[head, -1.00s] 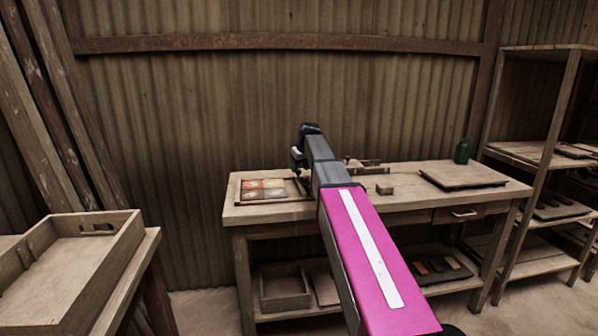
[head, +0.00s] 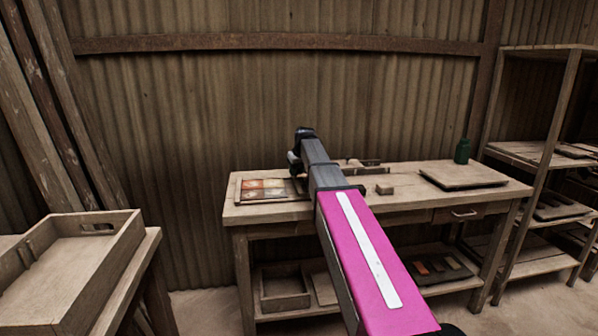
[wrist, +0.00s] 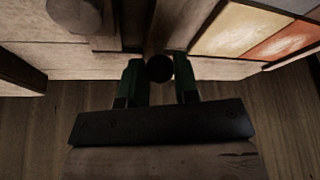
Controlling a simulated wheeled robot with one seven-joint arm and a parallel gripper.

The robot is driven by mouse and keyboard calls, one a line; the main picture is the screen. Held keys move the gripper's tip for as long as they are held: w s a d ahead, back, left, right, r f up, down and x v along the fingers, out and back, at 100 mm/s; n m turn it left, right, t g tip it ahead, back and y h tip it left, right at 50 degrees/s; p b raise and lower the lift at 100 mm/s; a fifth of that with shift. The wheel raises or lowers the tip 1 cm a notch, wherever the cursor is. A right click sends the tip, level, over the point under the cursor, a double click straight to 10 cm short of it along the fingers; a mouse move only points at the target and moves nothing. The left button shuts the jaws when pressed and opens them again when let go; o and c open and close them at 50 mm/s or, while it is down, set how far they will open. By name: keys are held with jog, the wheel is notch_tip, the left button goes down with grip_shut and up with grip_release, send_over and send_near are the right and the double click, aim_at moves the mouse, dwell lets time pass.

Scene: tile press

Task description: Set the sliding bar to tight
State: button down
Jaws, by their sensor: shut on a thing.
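A flat frame with red and cream tiles (head: 262,188) lies on the left of the workbench. The tiles also show at the upper right of the wrist view (wrist: 245,28). My gripper (wrist: 160,82) has its two green fingers on either side of a dark round knob (wrist: 160,68), which looks like the end of the sliding bar. The gripper is shut on it. In the head view my arm hides most of the press and the fingers. I cannot read any tight or loose marking.
A wooden crate (head: 110,240) stands at the left and shelves (head: 545,150) at the right. The bench between block and board is clear.

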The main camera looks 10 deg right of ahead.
jog(key=a, duration=0.3)
jog(key=shift+a, duration=0.4)
jog(key=c, duration=0.9)
grip_release()
jog(key=v, duration=1.1)
jog(key=shift+f, duration=0.1)
